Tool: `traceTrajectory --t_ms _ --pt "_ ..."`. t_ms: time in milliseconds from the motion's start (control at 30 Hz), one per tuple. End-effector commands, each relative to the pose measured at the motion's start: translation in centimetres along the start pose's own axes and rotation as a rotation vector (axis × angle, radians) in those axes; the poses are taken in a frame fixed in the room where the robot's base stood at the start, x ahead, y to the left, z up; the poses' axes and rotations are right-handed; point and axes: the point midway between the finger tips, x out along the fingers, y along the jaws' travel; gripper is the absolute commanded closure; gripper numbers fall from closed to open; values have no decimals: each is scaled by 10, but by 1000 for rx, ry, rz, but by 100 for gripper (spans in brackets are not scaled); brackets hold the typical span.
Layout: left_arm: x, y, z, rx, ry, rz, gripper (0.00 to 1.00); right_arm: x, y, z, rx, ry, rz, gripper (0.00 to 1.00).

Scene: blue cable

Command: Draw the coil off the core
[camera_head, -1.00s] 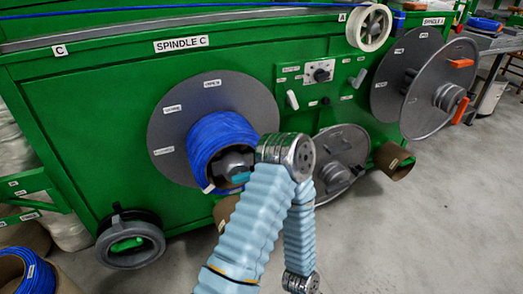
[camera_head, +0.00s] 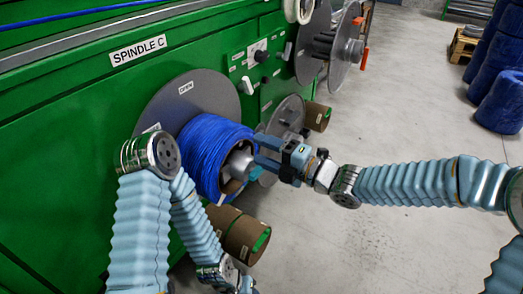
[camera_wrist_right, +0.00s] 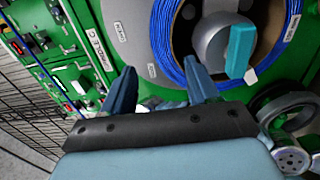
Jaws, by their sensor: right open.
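The blue cable coil (camera_head: 207,153) sits on spindle C in front of a grey round plate (camera_head: 178,100). The grey hub (camera_head: 241,163) sticks out of the coil's open end; it also shows in the right wrist view (camera_wrist_right: 212,45), ringed by the brown core (camera_wrist_right: 186,22) and coil (camera_wrist_right: 163,45). A teal block (camera_wrist_right: 240,48) lies at the hub's front. My right gripper (camera_head: 257,149) is open and empty, pointing at the coil's right side; its two fingers (camera_wrist_right: 161,72) show apart below the coil. My left arm bends in front at left; its gripper is not visible.
A smaller grey disc (camera_head: 286,122) and another reel (camera_head: 340,50) stand to the right on the green machine (camera_head: 85,145).

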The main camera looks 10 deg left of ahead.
Motion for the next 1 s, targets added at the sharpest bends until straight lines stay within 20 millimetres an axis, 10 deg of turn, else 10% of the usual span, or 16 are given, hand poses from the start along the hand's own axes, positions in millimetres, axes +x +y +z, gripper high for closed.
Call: traceTrajectory --t_ms 1000 --pt "13 -10 -3 -7 8 -7 55 105 -3 0 9 -2 -3 41"
